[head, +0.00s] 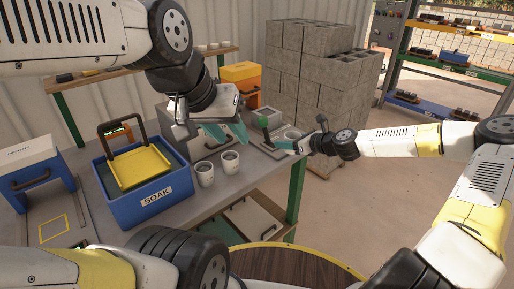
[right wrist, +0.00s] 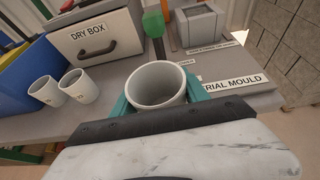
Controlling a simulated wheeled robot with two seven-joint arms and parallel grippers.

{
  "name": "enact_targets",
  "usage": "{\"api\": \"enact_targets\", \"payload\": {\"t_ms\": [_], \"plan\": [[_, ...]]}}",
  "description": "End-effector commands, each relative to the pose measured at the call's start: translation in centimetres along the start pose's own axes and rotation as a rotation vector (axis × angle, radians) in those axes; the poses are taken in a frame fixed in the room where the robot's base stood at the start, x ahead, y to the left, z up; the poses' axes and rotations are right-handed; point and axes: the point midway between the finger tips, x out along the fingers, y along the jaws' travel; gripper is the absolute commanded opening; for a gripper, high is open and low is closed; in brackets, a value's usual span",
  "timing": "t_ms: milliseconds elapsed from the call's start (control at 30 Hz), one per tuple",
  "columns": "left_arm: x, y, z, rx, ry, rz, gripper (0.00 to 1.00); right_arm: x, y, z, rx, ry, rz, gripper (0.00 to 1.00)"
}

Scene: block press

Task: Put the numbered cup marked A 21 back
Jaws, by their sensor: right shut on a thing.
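My right gripper (right wrist: 156,100) is shut on a pale grey cup (right wrist: 157,84), upright with its open mouth toward the camera. No mark can be read on this cup. In the head view my right gripper (head: 287,145) is at the right end of the bench, with a cup rim (head: 292,133) at its fingers. Two numbered cups (head: 205,174) (head: 229,162) stand on the bench to the left; their marks are too small to read surely. My left gripper (head: 226,133) is open and empty above the dry box.
The dry box (right wrist: 92,35) and a sign reading "…ERIAL MOULD" (right wrist: 232,82) are near the held cup. A blue SOAK tub (head: 150,205) with a yellow tray (head: 142,166) stands left. Grey blocks (head: 310,75) are stacked behind. A shelf with cups (head: 213,46) is at the back.

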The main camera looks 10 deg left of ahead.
Motion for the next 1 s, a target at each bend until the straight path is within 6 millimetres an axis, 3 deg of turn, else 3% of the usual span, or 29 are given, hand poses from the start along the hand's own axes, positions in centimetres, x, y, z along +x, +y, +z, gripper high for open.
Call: {"api": "enact_targets", "payload": {"t_ms": [500,767,1000], "plan": [[0.0,0.0,0.0,0.000,0.000,0.000,0.36,9.3,9.0,2.6,-0.006,0.001,0.007,0.01],[0.0,0.0,0.0,0.000,0.000,0.000,0.36,11.2,10.5,2.8,-0.001,0.001,0.003,0.01],[0.0,0.0,0.0,0.000,0.000,0.000,0.36,12.3,10.4,0.1,0.000,0.001,0.002,0.01]]}}
